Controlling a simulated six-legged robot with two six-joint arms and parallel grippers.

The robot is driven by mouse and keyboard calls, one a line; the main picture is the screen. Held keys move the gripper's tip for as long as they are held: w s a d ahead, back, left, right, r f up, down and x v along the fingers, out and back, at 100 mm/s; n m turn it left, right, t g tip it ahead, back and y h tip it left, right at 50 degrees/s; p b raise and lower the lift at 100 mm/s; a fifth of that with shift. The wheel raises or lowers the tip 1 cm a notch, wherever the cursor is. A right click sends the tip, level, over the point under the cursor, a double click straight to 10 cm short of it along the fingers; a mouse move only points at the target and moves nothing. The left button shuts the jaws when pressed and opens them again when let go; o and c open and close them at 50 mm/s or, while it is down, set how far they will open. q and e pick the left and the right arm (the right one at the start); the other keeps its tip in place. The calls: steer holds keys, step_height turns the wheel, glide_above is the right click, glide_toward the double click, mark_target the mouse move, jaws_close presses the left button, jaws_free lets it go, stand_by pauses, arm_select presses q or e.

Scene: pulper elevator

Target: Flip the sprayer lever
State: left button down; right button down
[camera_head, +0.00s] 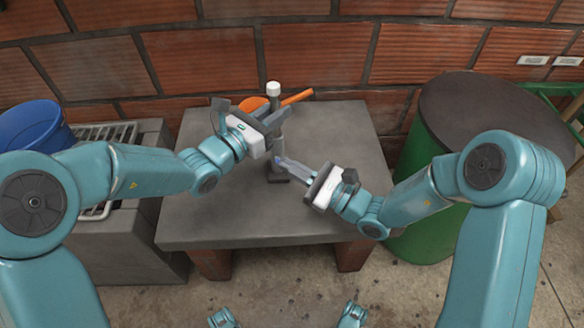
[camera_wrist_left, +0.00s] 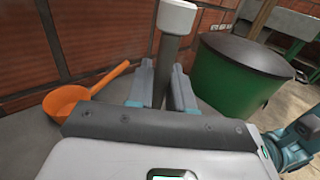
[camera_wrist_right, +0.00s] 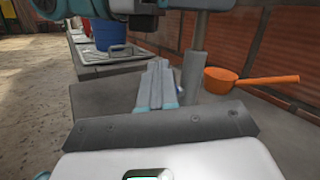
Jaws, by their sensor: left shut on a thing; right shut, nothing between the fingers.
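The sprayer is a grey upright post (camera_head: 278,146) with a white cap (camera_head: 273,89), standing on the table. My left gripper (camera_head: 283,122) is shut around the upper post, below the cap. In the left wrist view the post (camera_wrist_left: 166,68) rises between the two fingers. My right gripper (camera_head: 281,163) is shut and empty, its tips close beside the lower post; I cannot tell whether they touch. In the right wrist view the post (camera_wrist_right: 194,70) stands just right of the closed fingers (camera_wrist_right: 158,84). A small blue patch shows by the fingertips; the lever is not clearly distinguishable.
The grey table (camera_head: 222,235) is mostly bare. An orange ladle (camera_head: 252,103) lies behind the sprayer, near the brick wall (camera_head: 315,52). A green drum with a dark lid (camera_head: 470,100) stands right. A blue bucket (camera_head: 35,125) and metal rack are left.

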steer(key=shift+w+r+m, duration=0.1)
steer(key=shift+r+m, duration=0.05)
steer(key=shift+m, duration=0.15)
steer(key=shift+w+r+m+g+h, duration=0.35)
steer(key=shift+w+r+m+h, duration=0.3)
steer(key=shift+w+m, duration=0.3)
steer(key=shift+w+r+m+g+h, duration=0.35)
steer(key=shift+w+r+m+h, duration=0.25)
steer(key=shift+w+m, duration=0.3)
steer(key=shift+f, duration=0.1)
steer(key=r+v, duration=0.1)
steer(key=v, duration=1.3)
steer(key=shift+r, duration=0.35)
steer(key=shift+w, duration=0.15)
